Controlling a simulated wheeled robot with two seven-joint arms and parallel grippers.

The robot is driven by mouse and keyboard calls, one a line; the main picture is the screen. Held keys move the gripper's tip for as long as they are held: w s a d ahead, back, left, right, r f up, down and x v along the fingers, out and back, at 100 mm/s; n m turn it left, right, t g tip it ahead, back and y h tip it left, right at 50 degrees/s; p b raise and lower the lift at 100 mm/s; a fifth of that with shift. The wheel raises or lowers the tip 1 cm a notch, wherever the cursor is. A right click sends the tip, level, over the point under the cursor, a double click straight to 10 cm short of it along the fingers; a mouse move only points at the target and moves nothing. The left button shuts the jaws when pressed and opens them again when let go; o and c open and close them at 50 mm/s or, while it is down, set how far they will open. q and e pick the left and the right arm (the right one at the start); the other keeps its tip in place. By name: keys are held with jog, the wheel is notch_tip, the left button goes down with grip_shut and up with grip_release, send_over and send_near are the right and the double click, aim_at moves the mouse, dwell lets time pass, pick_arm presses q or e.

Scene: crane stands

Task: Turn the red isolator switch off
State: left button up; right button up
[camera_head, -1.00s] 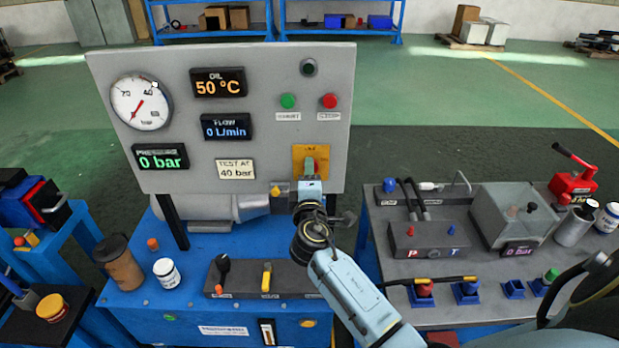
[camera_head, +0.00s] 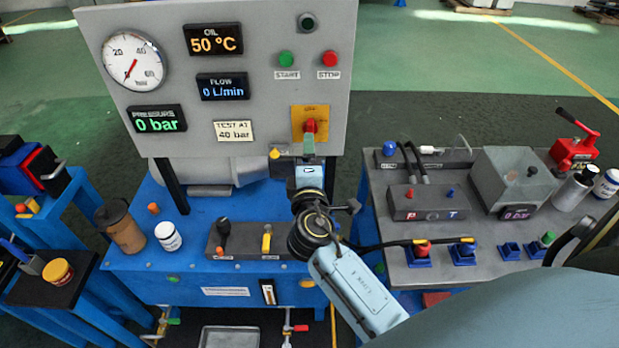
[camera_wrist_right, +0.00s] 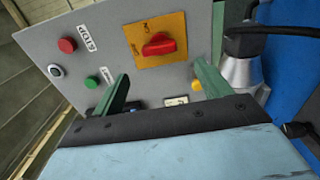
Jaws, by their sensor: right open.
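The red isolator switch (camera_head: 310,126) is a red knob on a yellow plate (camera_head: 297,114) at the lower right of the grey panel. In the right wrist view the red knob (camera_wrist_right: 158,44) lies beyond the fingertips, roughly between them, with its bar nearly level across the picture. ON and OFF lettering shows on the yellow plate (camera_wrist_right: 140,28). My right gripper (camera_head: 309,146) is just below and in front of the knob. Its two green fingers (camera_wrist_right: 160,72) are apart with nothing between them, and a gap to the knob shows. My left gripper is out of view.
Green START (camera_head: 286,58) and red STOP (camera_head: 329,58) buttons sit above the switch. The pressure display (camera_head: 157,121) reads 0 bar. A black box with levers (camera_head: 245,240) stands below the panel. A grey bench (camera_head: 400,240) with hose fittings is at right.

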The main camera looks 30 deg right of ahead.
jog(key=v, duration=0.6)
jog(key=shift+b, duration=0.4)
jog(key=s+a+f+g+y+b, duration=0.1)
jog(key=s+a+f+g+y, duration=0.15)
jog(key=f, duration=0.95)
jog(key=s+a+f+g+y, duration=0.1)
jog(key=s+f+g+y, duration=0.15)
jog(key=f, duration=0.85)
jog(key=s+a+f+g+y+b, duration=0.15)
jog(key=s+f, duration=0.25)
jog(key=f, duration=0.8)
jog(key=s+d+f+m+g+y, duration=0.1)
jog(key=s+f+m+g, duration=0.1)
jog(key=s+f, duration=0.4)
jog(key=s+d+f+m+g+y, duration=0.1)
jog(key=s+f+m+g, duration=0.2)
jog(key=s+f, duration=0.4)
jog(key=s+d+f+m+g+y, duration=0.1)
jog(key=s+f+m, duration=0.3)
jog(key=s, duration=1.4)
notch_tip(320, 180, down, 4)
jog(key=shift+d+r+g+b, duration=0.25)
jog(key=shift+d+g+b, duration=0.2)
jog(key=shift+g, duration=0.4)
jog(key=shift+s, duration=0.1)
